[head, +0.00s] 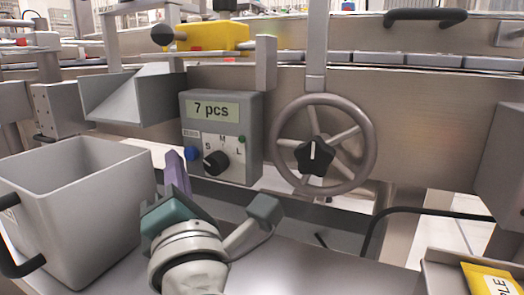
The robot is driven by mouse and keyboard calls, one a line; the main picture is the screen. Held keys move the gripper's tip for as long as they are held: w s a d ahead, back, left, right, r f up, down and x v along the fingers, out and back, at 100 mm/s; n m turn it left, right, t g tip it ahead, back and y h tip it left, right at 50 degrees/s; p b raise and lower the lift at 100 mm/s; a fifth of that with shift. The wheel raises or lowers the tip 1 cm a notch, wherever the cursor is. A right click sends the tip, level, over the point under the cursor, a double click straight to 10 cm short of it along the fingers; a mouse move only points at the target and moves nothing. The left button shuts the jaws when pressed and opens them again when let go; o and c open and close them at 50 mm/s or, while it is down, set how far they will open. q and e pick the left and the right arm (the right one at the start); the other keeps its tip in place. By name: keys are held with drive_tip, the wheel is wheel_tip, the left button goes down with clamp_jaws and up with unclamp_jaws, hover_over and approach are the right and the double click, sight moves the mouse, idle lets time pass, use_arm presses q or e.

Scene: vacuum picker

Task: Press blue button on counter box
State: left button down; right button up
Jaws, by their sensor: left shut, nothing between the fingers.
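The grey counter box (252,128) is mounted in the middle of the head view. Its display (211,110) reads "7 pcs". The blue button (192,154) is at the left of its front, under a small label. A black dial (216,161) marked S, M, L and a small green button (241,142) are to its right. My left gripper (174,156) is shut and empty, pointing up, with its tip just left of and slightly below the blue button. Whether it touches the box cannot be told. My right gripper is not in view.
A grey bin (75,205) with black handles stands at the left, under a metal chute (135,95). A grey handwheel (365,145) with a black knob is right of the box. A yellow block (215,37) sits above. A yellow packet (490,280) lies in a tray at lower right.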

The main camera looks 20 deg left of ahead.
use_arm(q)
drive_tip(key=shift+w, duration=0.1)
drive_tip(key=shift+w+b, duration=0.3)
drive_tip(key=shift+w, duration=0.05)
drive_tip(key=shift+w+b, duration=0.3)
drive_tip(key=shift+w, duration=0.05)
idle(0.6)
idle(0.4)
drive_tip(key=shift+s+p, duration=0.45)
drive_tip(key=shift+s, duration=0.3)
drive_tip(key=shift+s, duration=0.1)
